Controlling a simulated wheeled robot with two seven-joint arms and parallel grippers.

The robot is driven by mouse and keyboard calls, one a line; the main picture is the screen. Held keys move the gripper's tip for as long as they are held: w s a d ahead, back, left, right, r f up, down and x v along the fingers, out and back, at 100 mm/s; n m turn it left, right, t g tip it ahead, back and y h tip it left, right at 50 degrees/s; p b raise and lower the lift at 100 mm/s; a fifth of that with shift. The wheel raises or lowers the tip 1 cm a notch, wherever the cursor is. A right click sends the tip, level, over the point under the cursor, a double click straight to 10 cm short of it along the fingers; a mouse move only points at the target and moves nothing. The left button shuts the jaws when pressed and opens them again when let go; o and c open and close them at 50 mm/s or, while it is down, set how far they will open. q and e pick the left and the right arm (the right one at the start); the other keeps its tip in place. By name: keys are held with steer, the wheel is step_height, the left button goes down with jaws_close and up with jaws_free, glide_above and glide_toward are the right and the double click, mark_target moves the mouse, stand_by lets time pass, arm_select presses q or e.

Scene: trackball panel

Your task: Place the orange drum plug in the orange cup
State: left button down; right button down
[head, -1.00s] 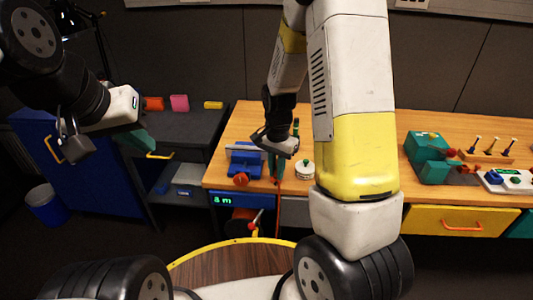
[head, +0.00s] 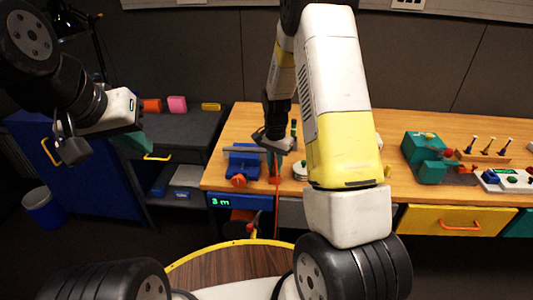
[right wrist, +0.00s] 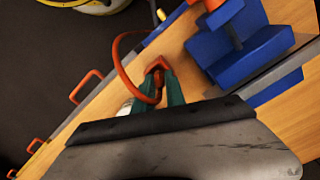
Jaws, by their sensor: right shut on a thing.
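The orange drum plug (right wrist: 158,68) is between the green fingers of my right gripper (right wrist: 160,82) in the right wrist view, with an orange cord looping from it. In the head view my right gripper (head: 275,166) is above the wooden bench, just right of the blue vise, and the orange cord (head: 276,208) hangs down past the bench's front edge. My left gripper (head: 137,142) is far left, away from the plug; its finger gap is not clear. An orange object (head: 151,105) stands on the dark cabinet at the left; I cannot tell whether it is the cup.
A blue vise (head: 243,162) with an orange knob stands beside the right gripper. A display below the bench edge (head: 221,202) seems to read 3 m. Pink (head: 177,103) and yellow (head: 211,106) objects stand on the cabinet. A green machine (head: 424,160) is on the right.

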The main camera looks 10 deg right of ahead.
steer(key=c, duration=1.4)
jaws_free()
steer(key=shift+o, duration=0.2)
step_height(320, 180, up, 12)
steer(key=shift+f, duration=0.15)
steer(key=s+a+r+n+t+y, duration=0.1)
steer(key=s+r+n+t, duration=0.2)
steer(key=s+r, duration=0.6)
steer(key=s+a+r+n+t+y, duration=0.1)
steer(key=s+r+n+t, duration=0.2)
steer(key=s, duration=1.2)
step_height(320, 180, up, 7)
steer(key=n, duration=0.3)
steer(key=shift+s+f, duration=0.15)
steer(key=shift+f, duration=0.05)
steer(key=shift+a, duration=0.1)
